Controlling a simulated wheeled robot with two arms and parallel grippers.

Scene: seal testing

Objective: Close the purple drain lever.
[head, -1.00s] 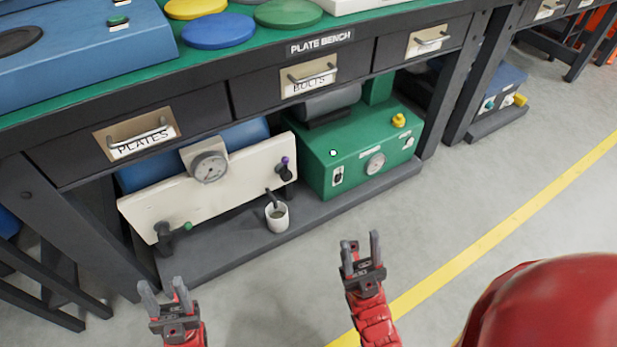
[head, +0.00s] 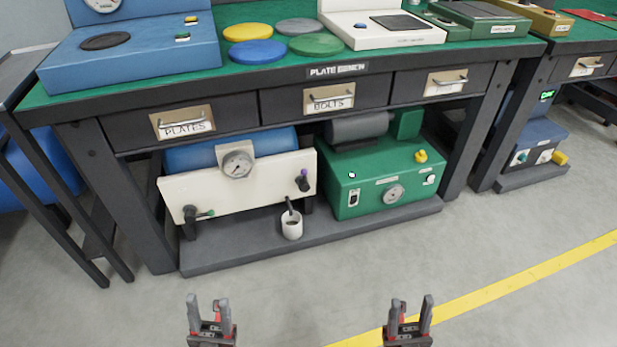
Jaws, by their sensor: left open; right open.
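The purple drain lever (head: 303,181) is a small purple-tipped handle at the right end of the cream panel (head: 240,190) under the bench. Its exact angle is too small to tell. My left gripper (head: 209,306) is open and empty, in front of the lower shelf and left of the purple lever. My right gripper (head: 410,308) is open and empty, to the right of the purple lever. Both grippers are well apart from the panel.
A white cup (head: 291,227) with a dark stick in it stands on the lower shelf (head: 240,250), just below the purple lever. A green box (head: 375,180) stands to the right. Drawers (head: 325,101) overhang the panel. The floor (head: 310,285) before the shelf is clear.

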